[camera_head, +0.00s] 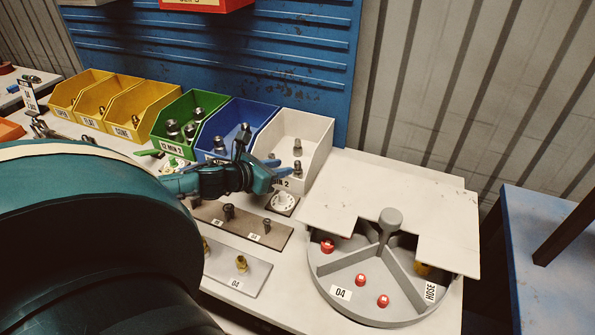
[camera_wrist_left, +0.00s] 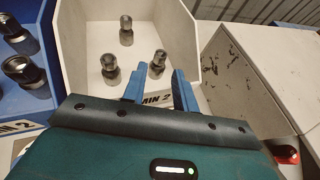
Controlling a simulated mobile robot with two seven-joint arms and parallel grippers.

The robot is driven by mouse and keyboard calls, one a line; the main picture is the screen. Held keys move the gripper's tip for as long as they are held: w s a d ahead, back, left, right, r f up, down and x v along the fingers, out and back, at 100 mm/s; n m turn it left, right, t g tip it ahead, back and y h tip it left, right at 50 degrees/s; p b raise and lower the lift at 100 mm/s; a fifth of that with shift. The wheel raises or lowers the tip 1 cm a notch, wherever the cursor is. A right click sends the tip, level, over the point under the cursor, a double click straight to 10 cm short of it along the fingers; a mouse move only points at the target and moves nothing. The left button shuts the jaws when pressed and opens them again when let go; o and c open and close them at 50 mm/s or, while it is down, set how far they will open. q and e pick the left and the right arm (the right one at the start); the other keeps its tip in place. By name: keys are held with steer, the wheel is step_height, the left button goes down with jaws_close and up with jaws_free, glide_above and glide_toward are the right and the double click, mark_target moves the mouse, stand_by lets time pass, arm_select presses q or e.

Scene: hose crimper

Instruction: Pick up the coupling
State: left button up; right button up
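Several metal couplings stand in bins. The white bin (camera_head: 318,160) holds a far coupling (camera_head: 297,147) and a nearer coupling (camera_head: 297,167). The left wrist view shows three upright in this bin: a rear coupling (camera_wrist_left: 126,30), a left coupling (camera_wrist_left: 110,70) and a right coupling (camera_wrist_left: 157,64). My left gripper (camera_head: 278,167) is at the front lip of the white bin. In the wrist view its two blue fingers (camera_wrist_left: 160,84) are apart with nothing held between them, and the right coupling stands just beyond the gap. My right gripper is not in view.
A blue bin (camera_head: 258,113) and a green bin (camera_head: 207,99) with metal fittings stand left of the white one. Yellow bins (camera_head: 144,100) are farther left. A round grey divided tray (camera_head: 348,303) with red caps is at right. Labelled plates (camera_head: 240,265) lie in front.

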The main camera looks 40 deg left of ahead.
mark_target(295, 164)
arm_select(q)
steer(key=x, duration=0.3)
steer(key=shift+w, duration=0.2)
steer(key=shift+x, duration=0.8)
steer(key=shift+c, duration=0.6)
jaws_close()
